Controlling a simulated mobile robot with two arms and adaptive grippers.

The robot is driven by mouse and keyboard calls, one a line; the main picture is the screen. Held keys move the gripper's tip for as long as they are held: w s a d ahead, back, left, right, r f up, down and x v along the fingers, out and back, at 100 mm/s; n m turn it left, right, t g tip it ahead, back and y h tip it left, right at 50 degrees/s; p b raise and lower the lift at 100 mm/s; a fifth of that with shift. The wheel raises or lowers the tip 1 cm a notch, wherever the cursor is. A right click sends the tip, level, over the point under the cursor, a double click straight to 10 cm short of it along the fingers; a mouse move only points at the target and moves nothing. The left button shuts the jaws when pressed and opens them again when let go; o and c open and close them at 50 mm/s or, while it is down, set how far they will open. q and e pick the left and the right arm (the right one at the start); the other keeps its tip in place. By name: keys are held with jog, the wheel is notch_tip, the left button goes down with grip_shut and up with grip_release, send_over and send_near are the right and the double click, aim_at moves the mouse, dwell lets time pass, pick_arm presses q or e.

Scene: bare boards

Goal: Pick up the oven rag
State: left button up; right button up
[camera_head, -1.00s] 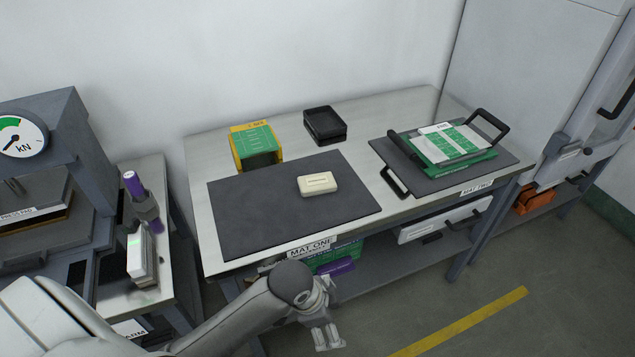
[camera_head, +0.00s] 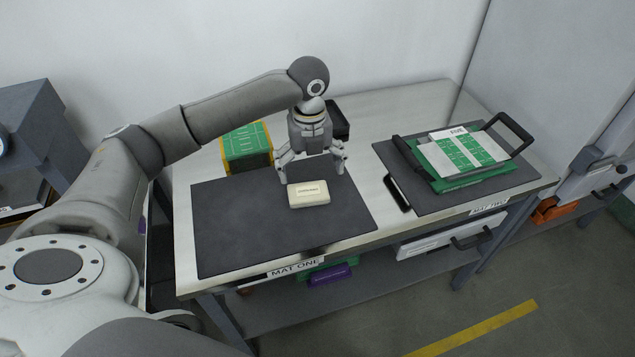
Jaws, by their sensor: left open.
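I cannot make out for sure which thing is the oven rag. A small cream, block-like item (camera_head: 308,194) with an unreadable label lies on the dark mat labelled MAT ONE (camera_head: 240,235). My left gripper (camera_head: 312,172) points down just behind and above the cream item, with its fingers spread and nothing between them. The fingers look apart from the item. An orange item (camera_head: 553,210), perhaps cloth, lies on a low shelf at the right; its shape is unclear. My right gripper is not in view.
A green and yellow box (camera_head: 246,149) stands behind the mat. A black tray (camera_head: 336,122) is partly hidden by my gripper. At right, white and green boards (camera_head: 462,150) lie in a black-handled holder on a second mat. A purple item (camera_head: 330,276) is on the shelf below.

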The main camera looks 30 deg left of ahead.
pick_arm(q)
jog(key=w+a+r, duration=0.1)
jog(key=a+r, duration=0.1)
send_over(308, 191)
jog(key=shift+m, duration=0.3)
jog(key=f, duration=0.5)
jog(key=shift+a+f, duration=0.1)
jog(key=shift+a, duration=0.1)
jog(key=shift+d+f+p, duration=0.2)
jog(key=shift+f+p, duration=0.4)
jog(key=shift+f, duration=2.05)
jog(key=c, duration=0.7)
